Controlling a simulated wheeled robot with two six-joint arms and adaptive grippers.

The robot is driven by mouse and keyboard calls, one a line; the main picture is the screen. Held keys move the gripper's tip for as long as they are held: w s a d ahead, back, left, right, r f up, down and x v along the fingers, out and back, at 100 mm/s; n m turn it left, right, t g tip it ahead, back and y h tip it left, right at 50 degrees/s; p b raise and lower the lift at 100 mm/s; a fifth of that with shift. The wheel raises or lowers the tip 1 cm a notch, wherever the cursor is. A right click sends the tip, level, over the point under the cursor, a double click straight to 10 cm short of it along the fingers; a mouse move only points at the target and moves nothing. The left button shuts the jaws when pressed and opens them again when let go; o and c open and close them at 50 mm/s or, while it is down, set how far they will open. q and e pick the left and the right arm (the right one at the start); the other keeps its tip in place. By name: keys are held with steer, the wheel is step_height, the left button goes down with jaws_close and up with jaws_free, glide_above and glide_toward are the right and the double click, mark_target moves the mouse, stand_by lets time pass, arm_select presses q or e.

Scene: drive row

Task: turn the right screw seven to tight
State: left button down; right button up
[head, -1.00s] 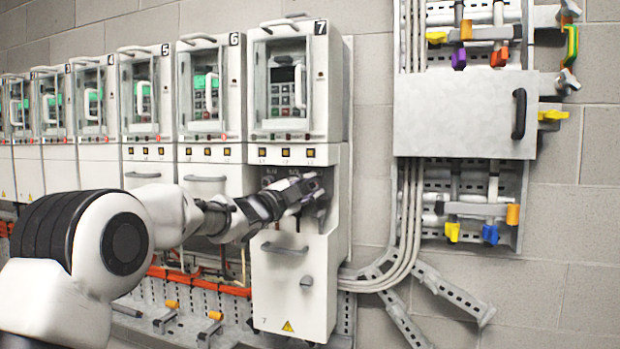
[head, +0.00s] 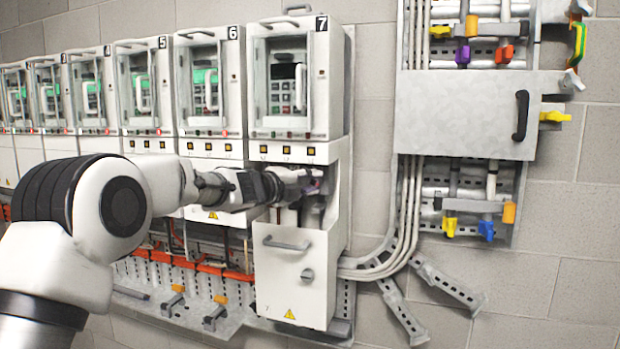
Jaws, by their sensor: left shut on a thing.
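Drive unit seven (head: 297,100) stands at the right end of the row, with its number plate at the top right. Its lower cover (head: 291,285) hangs below an open terminal recess (head: 330,178). My left gripper (head: 318,182) reaches into this recess from the left. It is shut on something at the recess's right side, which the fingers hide. The right screw itself cannot be made out. My right gripper is not in view.
Drive six (head: 208,90) and the other drives stand in a row to the left. A grey box (head: 465,115) with a black handle and coloured valve levers is on the wall at right. Grey conduits (head: 400,215) run between it and drive seven.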

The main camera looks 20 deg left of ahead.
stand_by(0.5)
arm_select(q)
steer(key=c, duration=0.8)
jaws_free()
steer(key=shift+c, duration=0.2)
